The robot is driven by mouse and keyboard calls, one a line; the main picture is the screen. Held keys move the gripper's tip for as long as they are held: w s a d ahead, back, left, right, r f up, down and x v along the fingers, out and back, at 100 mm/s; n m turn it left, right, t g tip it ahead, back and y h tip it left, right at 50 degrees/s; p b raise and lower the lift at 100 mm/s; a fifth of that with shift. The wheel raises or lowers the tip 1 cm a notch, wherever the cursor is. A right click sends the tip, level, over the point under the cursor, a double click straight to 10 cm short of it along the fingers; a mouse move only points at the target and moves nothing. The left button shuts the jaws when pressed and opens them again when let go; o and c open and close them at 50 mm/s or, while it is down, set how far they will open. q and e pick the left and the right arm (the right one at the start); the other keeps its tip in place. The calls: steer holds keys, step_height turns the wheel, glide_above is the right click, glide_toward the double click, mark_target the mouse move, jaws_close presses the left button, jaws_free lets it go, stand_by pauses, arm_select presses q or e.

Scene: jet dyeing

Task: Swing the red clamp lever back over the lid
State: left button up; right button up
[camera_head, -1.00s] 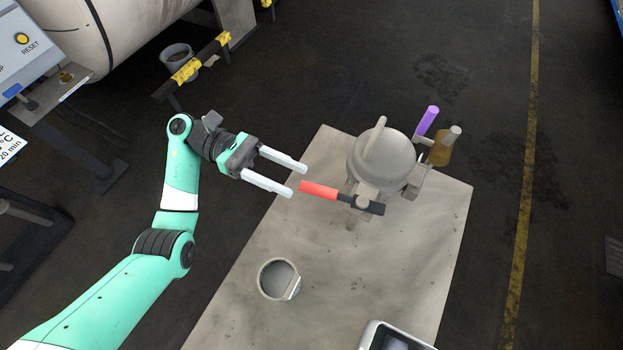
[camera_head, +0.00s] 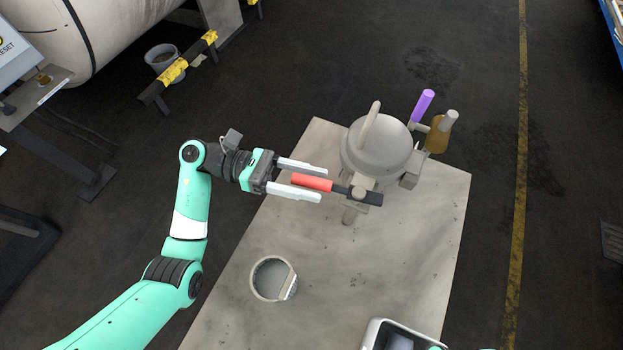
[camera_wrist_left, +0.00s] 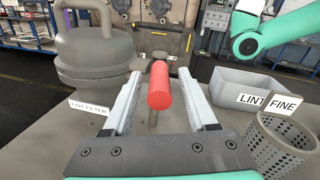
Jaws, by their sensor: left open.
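The red clamp lever (camera_head: 311,182) points left from a dark pivot on the front of a grey vessel, clear of its lid (camera_head: 378,148). The round lid has an arched handle on top. My left gripper (camera_head: 322,185) is open, its two pale fingers on either side of the red grip. In the left wrist view the red grip (camera_wrist_left: 159,88) lies between the fingers, apart from both, and the lid (camera_wrist_left: 95,45) is to the left. My right gripper is not in view.
A bench (camera_head: 330,260) carries the vessel. A round open cup (camera_head: 273,278) stands in front. A purple handle (camera_head: 423,105) and an amber bottle (camera_head: 438,135) are beyond the vessel. The left wrist view shows a grey bin (camera_wrist_left: 243,85) and perforated basket (camera_wrist_left: 278,150) on the right.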

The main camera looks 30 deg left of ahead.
arm_select(q)
steer(key=shift+d, duration=0.35)
steer(key=shift+c, duration=0.2)
jaws_close()
stand_by(1.0)
